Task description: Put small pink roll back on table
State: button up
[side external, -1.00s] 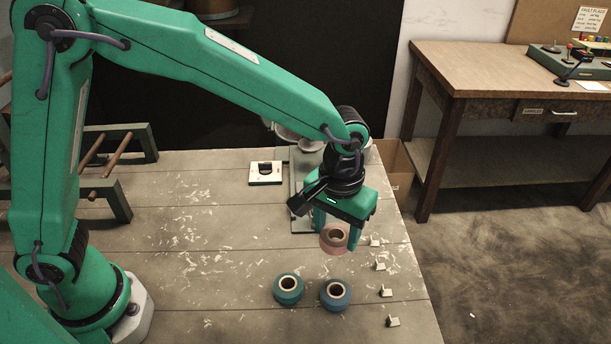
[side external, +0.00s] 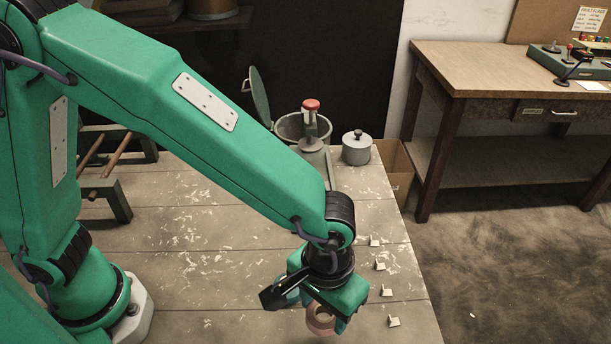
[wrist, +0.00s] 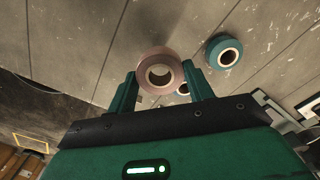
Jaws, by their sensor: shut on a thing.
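The small pink roll (side external: 315,325) is held between the fingers of my gripper (side external: 322,320) near the front edge of the table (side external: 195,240) in the side view. In the wrist view the pink roll (wrist: 146,68) sits between both fingertips of my gripper (wrist: 158,72), its hole showing. The fingers are shut on its sides. It appears to be above the table; the exact height is hard to tell. A teal roll (wrist: 212,52) stands on the table beyond it. My gripper largely hides these rolls in the side view.
Several small pale markers (side external: 386,291) line the table's right side. A lidded pot (side external: 357,149), an open bin (side external: 288,126) and a red-knobbed device (side external: 311,105) stand at the back. The table's middle left is clear.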

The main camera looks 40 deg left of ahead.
jog(key=shift+f, duration=3.45)
jog(key=shift+f, duration=0.15)
jog(key=o, duration=1)
jog(key=shift+o, duration=0.2)
notch_tip(320, 180, up, 12)
jog(key=shift+a, duration=0.1)
